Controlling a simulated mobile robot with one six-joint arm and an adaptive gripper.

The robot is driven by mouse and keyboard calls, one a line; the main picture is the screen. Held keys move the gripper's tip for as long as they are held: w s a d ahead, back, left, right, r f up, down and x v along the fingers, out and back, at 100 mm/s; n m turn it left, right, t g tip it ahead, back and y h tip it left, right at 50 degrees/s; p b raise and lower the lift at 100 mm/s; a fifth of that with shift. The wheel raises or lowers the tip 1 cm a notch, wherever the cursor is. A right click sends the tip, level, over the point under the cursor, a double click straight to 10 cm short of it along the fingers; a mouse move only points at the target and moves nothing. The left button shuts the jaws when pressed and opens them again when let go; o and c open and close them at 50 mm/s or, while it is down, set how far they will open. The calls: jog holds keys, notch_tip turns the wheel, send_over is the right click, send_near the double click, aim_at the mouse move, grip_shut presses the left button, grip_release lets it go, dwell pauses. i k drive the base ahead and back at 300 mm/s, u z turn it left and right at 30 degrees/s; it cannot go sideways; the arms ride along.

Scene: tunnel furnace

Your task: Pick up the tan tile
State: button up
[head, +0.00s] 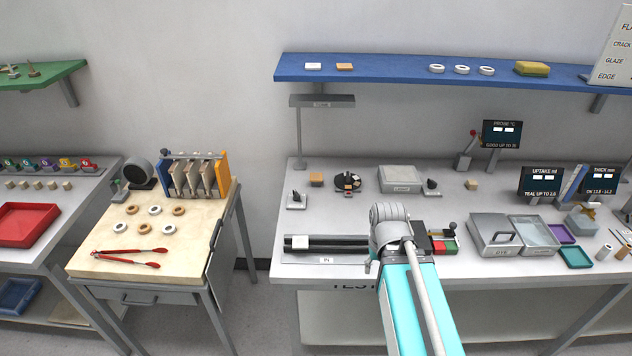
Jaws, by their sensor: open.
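A flat tan tile (345,67) lies on the blue wall shelf (420,72), just right of a white tile (313,66). Another tan piece (317,179), thicker-looking, sits on the grey bench (370,195) left of a dark round fixture. I cannot tell which of the two tan pieces the task means. My arm reaches up from the bottom edge over the front of the bench, ending in view at a grey joint. My gripper's fingers do not show; both tan pieces are clear of the arm.
A lamp (321,101) stands below the shelf's left end. A black rail fixture (327,243) carries a white tile at the bench front. Grey boxes, trays and display screens fill the right. A wooden table (100,262) with red tongs (130,257) and rings stands left, across a floor gap.

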aim_at(314, 176)
jog(key=k, duration=1.25)
jog(key=u, duration=0.3)
jog(key=i, duration=0.6)
jog(key=u, duration=0.5)
jog(key=i, duration=1.4)
jog(key=z, duration=0.85)
